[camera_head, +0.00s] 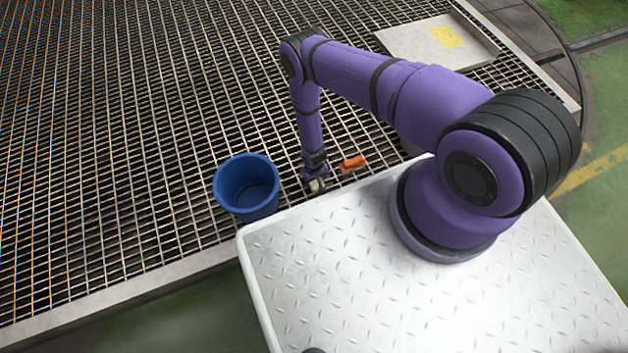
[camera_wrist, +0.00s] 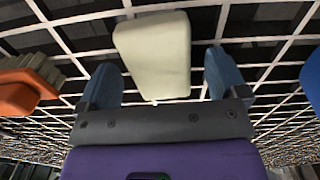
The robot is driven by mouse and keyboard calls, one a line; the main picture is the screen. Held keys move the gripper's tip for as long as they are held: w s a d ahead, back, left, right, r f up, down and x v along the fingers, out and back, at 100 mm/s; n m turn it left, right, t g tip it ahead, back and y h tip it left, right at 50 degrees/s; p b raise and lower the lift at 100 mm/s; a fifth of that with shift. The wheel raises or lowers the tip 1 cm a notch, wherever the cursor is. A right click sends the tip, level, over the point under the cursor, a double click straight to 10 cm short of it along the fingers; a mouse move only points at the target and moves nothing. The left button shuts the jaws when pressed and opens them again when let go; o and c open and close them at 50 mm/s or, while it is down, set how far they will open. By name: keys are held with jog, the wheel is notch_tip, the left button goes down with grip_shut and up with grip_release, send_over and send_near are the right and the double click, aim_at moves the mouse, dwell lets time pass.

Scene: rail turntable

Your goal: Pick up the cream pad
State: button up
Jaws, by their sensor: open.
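The cream pad (camera_wrist: 155,55) is a pale block with rounded edges on the metal grating, seen in the wrist view between and just beyond my gripper's two blue-grey fingers. In the head view a small bit of the cream pad (camera_head: 316,185) shows at the tip of my arm, mostly hidden by the gripper. My gripper (camera_wrist: 162,75) is open, with one finger on each side of the pad and a visible gap at each side. In the head view my gripper (camera_head: 314,178) points down at the grating beside the blue bucket.
The blue bucket (camera_head: 246,186) stands left of my gripper; its edge shows in the wrist view (camera_wrist: 312,80). An orange-handled brush (camera_head: 352,164) lies close on the right, also in the wrist view (camera_wrist: 18,98). A pale tray with a yellow patch (camera_head: 405,42) lies farther back. Open grating spreads left.

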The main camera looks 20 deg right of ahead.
aim_at(316, 181)
jog(key=shift+f, duration=0.25)
jog(key=c, duration=1)
jog(key=shift+r, duration=0.15)
jog(key=shift+r, duration=0.55)
jog(key=shift+s+d+r, duration=0.1)
jog(key=shift+s+r, duration=0.2)
jog(key=shift+r, duration=0.3)
jog(key=shift+s+d+r, duration=0.1)
jog(key=shift+s+r, duration=0.2)
jog(key=shift+r, duration=0.25)
jog(key=s+d, duration=0.1)
jog(key=s, duration=0.3)
jog(key=s+d+r, duration=0.1)
jog(key=s, duration=0.4)
jog(key=s+d, duration=0.1)
jog(key=s, duration=0.4)
jog(key=shift+s+d+r, duration=0.1)
jog(key=shift+d+r, duration=0.05)
jog(key=shift+d, duration=0.25)
